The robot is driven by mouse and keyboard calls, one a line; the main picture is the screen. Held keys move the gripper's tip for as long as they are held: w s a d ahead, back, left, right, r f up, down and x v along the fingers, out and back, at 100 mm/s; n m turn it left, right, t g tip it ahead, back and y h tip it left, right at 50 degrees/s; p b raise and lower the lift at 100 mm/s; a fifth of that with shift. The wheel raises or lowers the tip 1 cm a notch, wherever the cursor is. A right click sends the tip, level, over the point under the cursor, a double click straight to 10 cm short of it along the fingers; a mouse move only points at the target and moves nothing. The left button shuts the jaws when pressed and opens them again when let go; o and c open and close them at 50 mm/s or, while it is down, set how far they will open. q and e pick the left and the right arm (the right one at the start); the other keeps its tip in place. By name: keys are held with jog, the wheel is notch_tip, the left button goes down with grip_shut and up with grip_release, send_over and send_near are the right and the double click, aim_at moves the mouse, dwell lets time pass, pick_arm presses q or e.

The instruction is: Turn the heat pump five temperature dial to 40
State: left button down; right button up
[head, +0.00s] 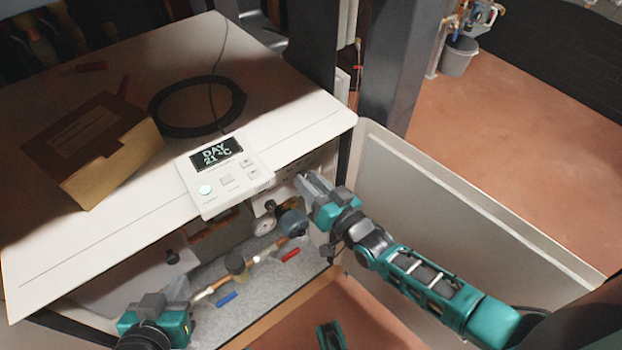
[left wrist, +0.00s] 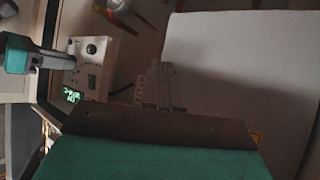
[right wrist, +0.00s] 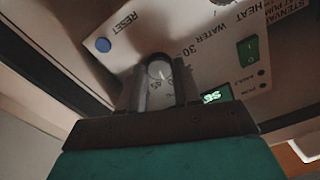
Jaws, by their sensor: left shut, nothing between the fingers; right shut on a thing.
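In the right wrist view, the temperature dial (right wrist: 159,70) is a round knob on a white control panel (right wrist: 125,52). My right gripper (right wrist: 160,83) is shut on it, one finger on each side. A printed 30 shows beside it; other scale marks are partly hidden by the fingers. In the head view, my right gripper (head: 305,183) reaches the panel under the cabinet's top, and hides the dial. My left gripper (head: 164,298) is shut and empty at the lower left, in front of the cabinet's open front. The left wrist view shows the panel (left wrist: 98,72) at a distance.
A thermostat (head: 225,175) reading DAY 21 °C lies at the cabinet top's front edge. A cardboard box (head: 95,150) and a black cable coil (head: 198,106) are on top. An open white door (head: 470,215) stands right of my right arm. A small green display (right wrist: 214,95) is beside the dial.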

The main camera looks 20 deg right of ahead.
jog(key=shift+n, duration=1)
jog(key=shift+p, duration=0.3)
jog(key=o, duration=1.1)
jog(key=shift+c, duration=0.2)
jog(key=p+v, duration=0.2)
jog(key=v, duration=1.1)
